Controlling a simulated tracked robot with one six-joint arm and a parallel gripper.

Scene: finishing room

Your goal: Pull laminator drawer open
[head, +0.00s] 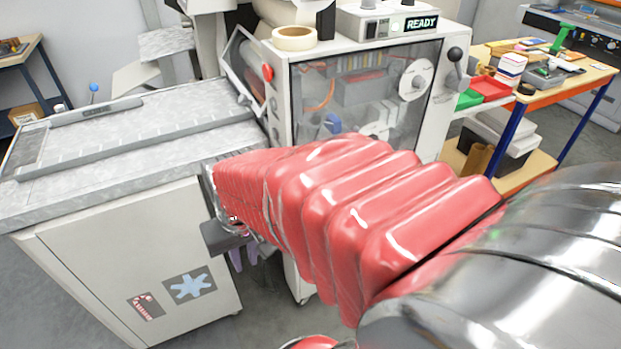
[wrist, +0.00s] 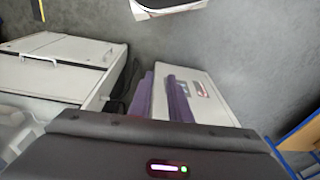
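The white machine with a READY display and a clear front window (head: 440,110), likely the laminator, stands at centre. My red-sleeved arm covers much of its lower front, so I cannot make out a drawer in the head view. My gripper (head: 243,257) hangs low between this machine and the left cabinet, with two purple fingers apart. In the wrist view my gripper (wrist: 163,97) shows a gap between the fingers with nothing clearly held. Left of the fingers is a white unit (wrist: 60,68) with a pale bar handle (wrist: 40,59); another pale bar (wrist: 98,97) lies closer to the fingers.
A cabinet (head: 120,270) with snowflake and candy-cane stickers and a grey worktop (head: 140,135) stands close at left. A tape roll (head: 294,38) lies on the machine. Grey floor is open at front.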

